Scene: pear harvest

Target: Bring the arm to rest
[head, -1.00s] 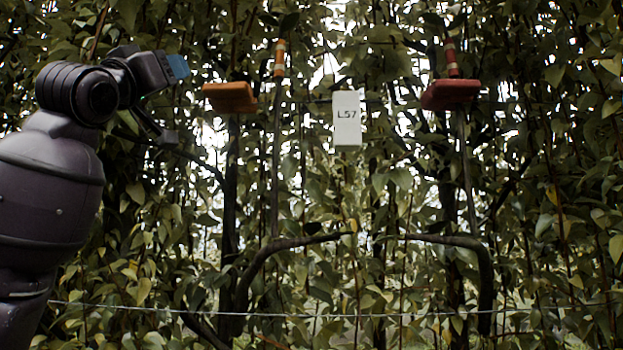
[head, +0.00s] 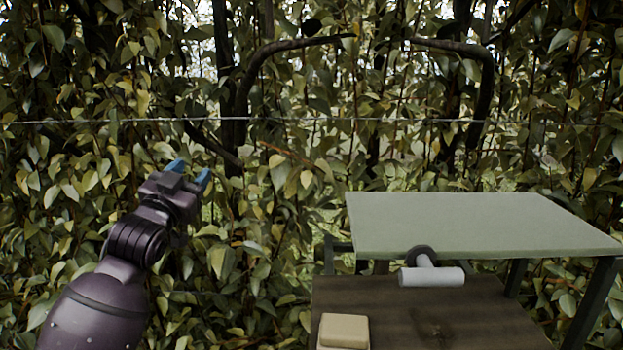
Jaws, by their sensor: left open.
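My left gripper (head: 188,171) is in the left half of the head view, in front of the leafy hedge. Its two blue-tipped fingers are apart, with nothing between them. The left arm comes up from the lower left and the gripper points up and away. The gripper is clear of the table and its objects. My right gripper is not in view.
A pale green tabletop (head: 470,222) on dark legs stands at the right. Below its front edge is a dark wooden surface (head: 430,315) with a cream block (head: 344,331). A white cylindrical handle (head: 432,276) shows there. A wire (head: 330,119) crosses the foliage.

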